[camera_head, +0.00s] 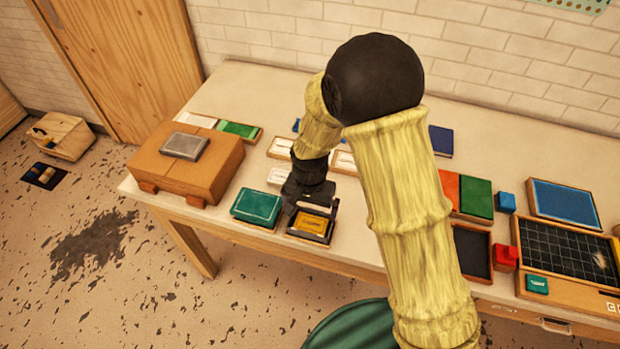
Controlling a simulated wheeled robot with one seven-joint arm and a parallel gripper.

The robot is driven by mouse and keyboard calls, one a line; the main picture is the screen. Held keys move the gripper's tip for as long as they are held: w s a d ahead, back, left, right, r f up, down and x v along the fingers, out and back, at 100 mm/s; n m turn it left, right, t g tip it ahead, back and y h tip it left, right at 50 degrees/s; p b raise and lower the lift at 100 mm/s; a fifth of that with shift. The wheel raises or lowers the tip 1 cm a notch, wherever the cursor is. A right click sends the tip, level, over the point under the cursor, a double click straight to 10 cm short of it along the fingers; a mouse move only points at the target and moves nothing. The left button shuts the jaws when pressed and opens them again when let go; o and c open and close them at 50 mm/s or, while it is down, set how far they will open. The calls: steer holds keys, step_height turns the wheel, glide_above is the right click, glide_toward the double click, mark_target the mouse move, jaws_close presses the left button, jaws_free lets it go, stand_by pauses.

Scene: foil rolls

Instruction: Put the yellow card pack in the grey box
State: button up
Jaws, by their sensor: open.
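The yellow card pack (312,223) lies flat within the rim of a small dark grey open box (308,239) near the table's front edge. I cannot tell whether it rests on the box's floor. My gripper (314,207) is open and points down just over the pack's far side. Its black fingers hide part of the box's back and left rim. I cannot tell whether the fingers touch the pack.
A green case (257,207) lies close to the left of the grey box. A brown chest (180,170) carries a grey tin (185,146). White trays lie behind. On the right are a black tray (471,251), a red block (505,257) and a black grid board (563,252).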

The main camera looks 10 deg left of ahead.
step_height(320, 180, up, 14)
steer(key=b, duration=0.1)
steer(key=shift+f+b, duration=0.15)
steer(key=shift+b, duration=0.25)
stand_by(0.6)
steer(key=s+d+f+t, duration=0.1)
steer(key=s+d, duration=0.2)
steer(key=d, duration=1)
steer(key=s+d+n+t, duration=0.1)
steer(key=s+d, duration=0.2)
steer(key=d, duration=0.9)
steer(key=shift+d+f+t, duration=0.3)
steer(key=shift+d+f, duration=0.05)
steer(key=shift+s, duration=0.1)
